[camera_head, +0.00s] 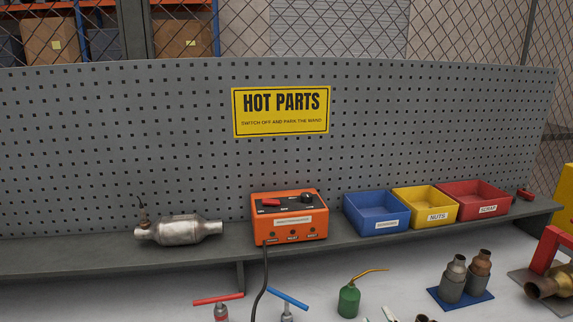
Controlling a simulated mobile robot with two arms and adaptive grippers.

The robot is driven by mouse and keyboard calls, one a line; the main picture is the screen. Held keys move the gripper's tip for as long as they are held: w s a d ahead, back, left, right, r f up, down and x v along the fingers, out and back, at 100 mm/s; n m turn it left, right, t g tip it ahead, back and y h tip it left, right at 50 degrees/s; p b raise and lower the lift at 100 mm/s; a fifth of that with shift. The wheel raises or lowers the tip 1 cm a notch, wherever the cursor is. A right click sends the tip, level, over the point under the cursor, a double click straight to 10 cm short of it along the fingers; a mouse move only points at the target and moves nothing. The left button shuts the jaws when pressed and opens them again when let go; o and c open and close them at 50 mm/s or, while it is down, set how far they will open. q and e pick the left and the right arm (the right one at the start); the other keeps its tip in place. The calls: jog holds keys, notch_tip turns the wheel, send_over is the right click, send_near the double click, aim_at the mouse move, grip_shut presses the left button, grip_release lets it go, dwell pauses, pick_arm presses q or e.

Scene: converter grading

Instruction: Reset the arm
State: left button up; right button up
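Neither of my grippers nor any part of my arms shows in the head view. An orange control box (290,217) with a red switch and a black knob on top stands on the grey shelf (110,257), and a black cable hangs from its front. A silver catalytic converter (182,230) lies on the shelf to the left of the box. A yellow "HOT PARTS" sign (281,111) is on the pegboard (420,120) above the box.
Blue (376,212), yellow (425,204) and red (472,200) bins stand on the shelf. Below are red (218,299) and blue (288,299) bar handles, a green oil can (349,300), metal parts on a blue plate (462,299) and a red stand (547,250).

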jog(key=s+f+m+g, duration=0.3)
jog(key=s+f+g, duration=0.3)
jog(key=s+f, duration=0.6)
jog(key=s+f+m+g, duration=0.2)
jog(key=s+f+g, duration=0.5)
jog(key=s, duration=0.8)
notch_tip(320, 180, down, 31)
jog(key=s+b, duration=0.2)
jog(key=b, duration=0.3)
jog(key=s+d+f+b, duration=0.2)
jog(key=s+f, duration=0.6)
jog(key=f, duration=0.2)
jog(key=s+d+f+g+b, duration=0.1)
jog(key=s+d+f+b, duration=0.1)
jog(key=s+f, duration=0.7)
notch_tip(320, 180, down, 2)
jog(key=shift+f+y+b, duration=0.15)
jog(key=shift+y+b, duration=0.15)
jog(key=shift+b, duration=0.2)
